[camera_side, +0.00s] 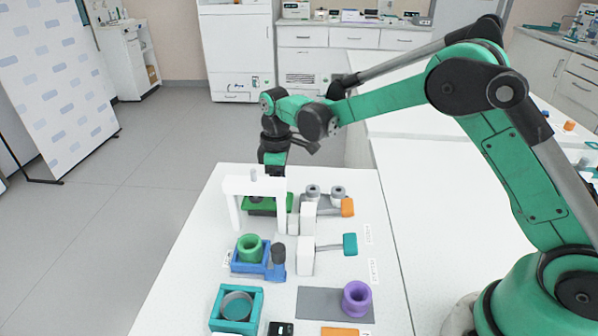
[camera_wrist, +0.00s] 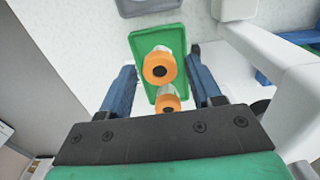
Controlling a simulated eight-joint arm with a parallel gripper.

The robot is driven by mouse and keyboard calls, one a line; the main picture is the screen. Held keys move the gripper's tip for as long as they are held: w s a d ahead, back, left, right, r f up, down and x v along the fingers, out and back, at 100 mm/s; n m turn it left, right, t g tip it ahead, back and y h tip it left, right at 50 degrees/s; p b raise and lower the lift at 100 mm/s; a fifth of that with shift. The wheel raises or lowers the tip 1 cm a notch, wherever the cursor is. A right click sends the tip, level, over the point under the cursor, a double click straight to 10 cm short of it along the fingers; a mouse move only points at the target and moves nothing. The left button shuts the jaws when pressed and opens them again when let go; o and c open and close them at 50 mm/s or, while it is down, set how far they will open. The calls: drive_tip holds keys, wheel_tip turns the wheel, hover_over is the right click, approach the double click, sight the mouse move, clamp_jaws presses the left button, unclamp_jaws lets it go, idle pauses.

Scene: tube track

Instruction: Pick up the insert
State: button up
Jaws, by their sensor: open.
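Two pale parts with orange, dark-holed ends stand on a green tray (camera_wrist: 146,42) in the wrist view: a nearer-centre orange-ended part (camera_wrist: 160,67) and a lower orange-ended part (camera_wrist: 168,101). The frames do not show which piece is the insert. My gripper (camera_wrist: 160,72) is open, its blue fingers apart on either side of the tray and these parts, touching neither that I can tell. In the side view my wrist is above the green tray (camera_side: 283,205), behind a white frame (camera_side: 233,205). The fingertips and the orange-ended parts are hidden there.
A green ring (camera_side: 249,247) sits in a blue holder (camera_side: 245,268). A purple flanged ring (camera_side: 357,299) stands on a grey plate (camera_side: 315,304). A teal square tray (camera_side: 217,309) is at the front. White blocks and a teal-handled clamp (camera_side: 350,244) stand right of the frame.

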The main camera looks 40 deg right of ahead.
drive_tip(key=c, duration=0.8)
drive_tip(key=shift+r, duration=2.75)
drive_tip(key=shift+c, duration=0.2)
